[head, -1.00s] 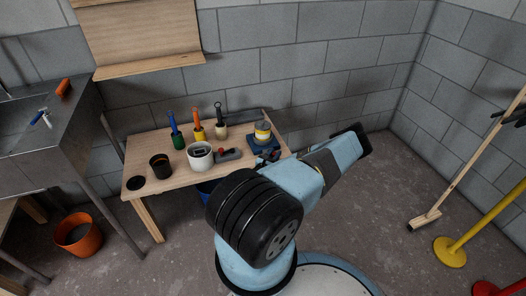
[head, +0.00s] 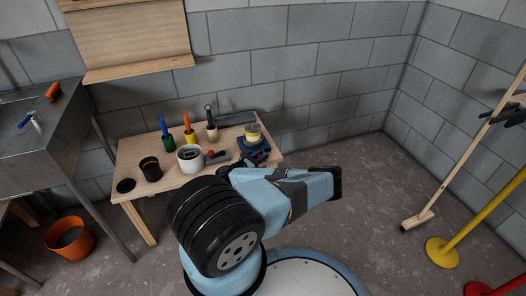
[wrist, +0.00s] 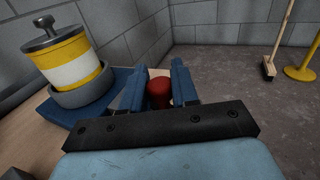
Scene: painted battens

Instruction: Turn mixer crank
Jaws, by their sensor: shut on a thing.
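The mixer is a blue base (head: 262,154) carrying a yellow and white can (head: 253,134), at the right end of the bench. In the wrist view the can (wrist: 75,62) stands in a grey holder at left, on the blue base, with a metal knob on its lid. My gripper (wrist: 158,94) is shut on a red crank knob (wrist: 158,90) beside the base. The crank's arm below the knob is hidden by my gripper. In the head view my arm covers the gripped knob.
On the wooden bench (head: 128,165) stand a white pot (head: 189,159), a black cup (head: 151,170), several coloured pots with tools, and a grey tool with a red spot (head: 212,154). A broom (head: 455,170) and yellow post (head: 480,222) stand at right. The floor between is clear.

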